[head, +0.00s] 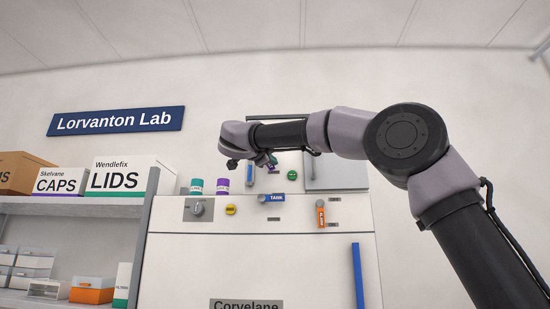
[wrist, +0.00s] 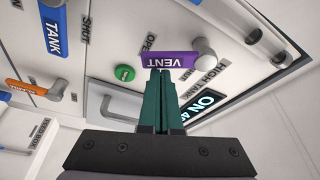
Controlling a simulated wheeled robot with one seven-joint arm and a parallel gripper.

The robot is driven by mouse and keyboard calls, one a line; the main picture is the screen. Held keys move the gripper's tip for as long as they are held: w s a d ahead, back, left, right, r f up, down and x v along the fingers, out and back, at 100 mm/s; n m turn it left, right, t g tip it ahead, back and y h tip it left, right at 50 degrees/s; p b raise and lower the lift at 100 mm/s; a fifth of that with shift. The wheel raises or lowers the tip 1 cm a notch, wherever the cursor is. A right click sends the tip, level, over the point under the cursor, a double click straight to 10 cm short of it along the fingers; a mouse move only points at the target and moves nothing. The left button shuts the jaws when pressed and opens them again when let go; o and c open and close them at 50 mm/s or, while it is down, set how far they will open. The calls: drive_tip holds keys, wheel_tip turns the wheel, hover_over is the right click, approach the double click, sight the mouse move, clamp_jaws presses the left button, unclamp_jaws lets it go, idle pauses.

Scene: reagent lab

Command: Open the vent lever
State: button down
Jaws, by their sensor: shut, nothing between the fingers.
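The purple vent lever (wrist: 168,60) shows in the wrist view, lying nearly level in the picture, with its white pivot knob (wrist: 204,51) at the right end. An OPEN label (wrist: 148,42) is just above its left part, and another label, partly covered, is below it. In the head view only a small purple bit of the lever (head: 273,171) shows below my gripper. My gripper (wrist: 160,72) has teal fingers, closed together and empty. Their tips are at the lever's lower edge in the wrist view; I cannot tell whether they touch it.
A green button (wrist: 124,73) is left of the lever. A blue TANK lever (head: 272,198), an orange lever (head: 321,216), a yellow button (head: 231,209) and a grey knob (head: 198,208) are on the panel lower down.

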drive_tip(key=a+m, duration=0.1)
drive_tip(key=m, duration=0.1)
drive_tip(key=a+f+m+g, duration=0.1)
drive_tip(key=m, duration=0.1)
drive_tip(key=shift+m, duration=0.3)
drive_tip(key=shift+g, duration=0.3)
drive_tip(key=shift+f, duration=0.1)
